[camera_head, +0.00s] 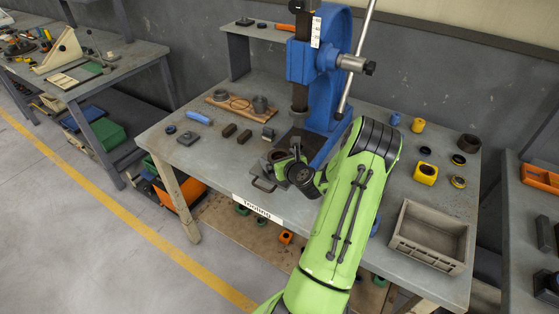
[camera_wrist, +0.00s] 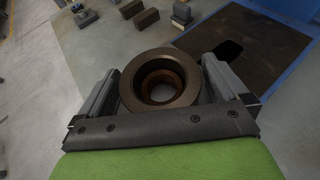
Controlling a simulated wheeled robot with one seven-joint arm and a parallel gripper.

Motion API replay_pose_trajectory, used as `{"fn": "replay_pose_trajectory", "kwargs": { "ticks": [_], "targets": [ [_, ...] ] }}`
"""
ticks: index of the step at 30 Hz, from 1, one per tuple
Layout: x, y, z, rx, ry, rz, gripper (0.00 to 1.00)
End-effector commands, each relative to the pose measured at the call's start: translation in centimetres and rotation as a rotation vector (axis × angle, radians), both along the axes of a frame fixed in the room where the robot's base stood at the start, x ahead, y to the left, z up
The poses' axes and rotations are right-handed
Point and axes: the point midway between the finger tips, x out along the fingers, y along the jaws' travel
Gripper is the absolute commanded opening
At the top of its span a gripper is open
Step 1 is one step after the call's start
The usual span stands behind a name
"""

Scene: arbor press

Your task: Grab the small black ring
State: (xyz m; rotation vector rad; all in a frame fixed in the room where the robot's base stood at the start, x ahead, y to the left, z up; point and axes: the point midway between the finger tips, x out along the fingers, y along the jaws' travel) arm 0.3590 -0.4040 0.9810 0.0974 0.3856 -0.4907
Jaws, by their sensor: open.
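In the wrist view a round dark ring-shaped part (camera_wrist: 160,56) with a stepped brownish bore lies between the two fingers of my gripper (camera_wrist: 160,84). The fingers stand apart on its left and right; I cannot tell whether they touch it. In the head view my gripper (camera_head: 291,174) is at the table's front edge, by the press base, and largely covers this part. Small black rings lie at the right of the table: one (camera_head: 457,159) and another (camera_head: 425,150). I cannot tell from the pictures which ring the task means.
The blue arbor press (camera_head: 330,90) rises behind my gripper. A wooden board (camera_head: 225,103) with round parts and dark blocks (camera_head: 229,130) are on the left. Yellow parts (camera_head: 425,173) and a grey bin (camera_head: 432,235) are on the right.

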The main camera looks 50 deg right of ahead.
Motion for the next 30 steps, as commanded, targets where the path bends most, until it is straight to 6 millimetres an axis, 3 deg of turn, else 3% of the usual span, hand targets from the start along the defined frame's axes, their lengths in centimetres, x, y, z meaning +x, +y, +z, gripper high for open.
{"fn": "replay_pose_trajectory", "kwargs": {
  "ticks": [2,14,23,26,30],
  "targets": [
    [0.0,0.0,0.0,0.0,0.0,0.0,0.95],
    [-0.1,0.0,0.0,0.0,0.0,0.0,0.34],
    [0.0,0.0,0.6,-0.003,-0.003,0.0,0.34],
    [0.0,0.0,1.8,-0.004,-0.003,0.002,0.34],
    [0.0,0.0,5.1,-0.009,-0.003,0.001,0.34]
  ]
}}
